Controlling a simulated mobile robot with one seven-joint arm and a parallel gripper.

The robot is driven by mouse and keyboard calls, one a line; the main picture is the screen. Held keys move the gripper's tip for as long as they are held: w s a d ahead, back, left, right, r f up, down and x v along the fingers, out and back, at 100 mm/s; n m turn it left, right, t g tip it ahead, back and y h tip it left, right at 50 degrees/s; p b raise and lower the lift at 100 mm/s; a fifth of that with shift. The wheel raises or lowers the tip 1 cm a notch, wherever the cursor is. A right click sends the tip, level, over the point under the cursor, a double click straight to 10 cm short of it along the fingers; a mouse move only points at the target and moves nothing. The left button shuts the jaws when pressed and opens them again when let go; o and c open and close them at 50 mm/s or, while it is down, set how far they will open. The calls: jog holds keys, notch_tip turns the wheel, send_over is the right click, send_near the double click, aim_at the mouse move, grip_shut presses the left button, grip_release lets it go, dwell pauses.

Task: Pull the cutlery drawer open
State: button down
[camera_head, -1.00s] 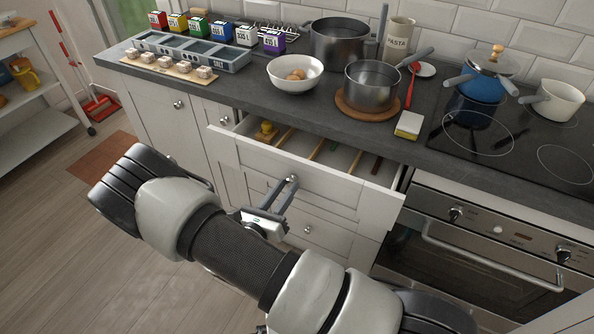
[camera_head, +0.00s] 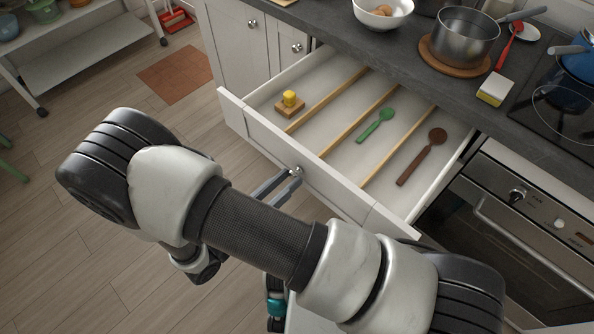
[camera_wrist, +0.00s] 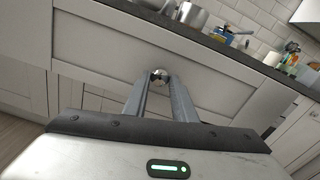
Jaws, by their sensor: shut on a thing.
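The cutlery drawer (camera_head: 262,133) stands well open in the head view, its white front (camera_head: 330,187) pulled out from under the worktop. Wooden dividers split it into compartments. Inside lie a small wooden block with a yellow top (camera_head: 290,102), a green spoon (camera_head: 375,126) and a brown wooden spoon (camera_head: 422,156). My gripper (camera_head: 295,172) is at the front's middle, shut on the round metal knob. In the wrist view the two fingers (camera_wrist: 160,82) close around the knob (camera_wrist: 159,75), against the drawer front (camera_wrist: 215,82). My forearm hides part of the floor and lower cabinets.
On the slate worktop (camera_head: 335,26) stand a white bowl of eggs (camera_head: 383,13), a steel pot (camera_head: 464,38) on a round wooden board and a yellow-white sponge (camera_head: 494,89). The oven (camera_head: 520,215) is right of the drawer. Open floor (camera_head: 110,210) lies to the left.

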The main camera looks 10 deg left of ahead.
jog(key=shift+s+a, duration=0.3)
jog(key=shift+s, duration=0.15)
jog(key=c, duration=1.5)
grip_release()
jog(key=shift+o, duration=0.2)
jog(key=v, duration=1.7)
jog(key=shift+s, duration=0.15)
jog(key=shift+a+r, duration=0.1)
jog(key=shift+a, duration=0.05)
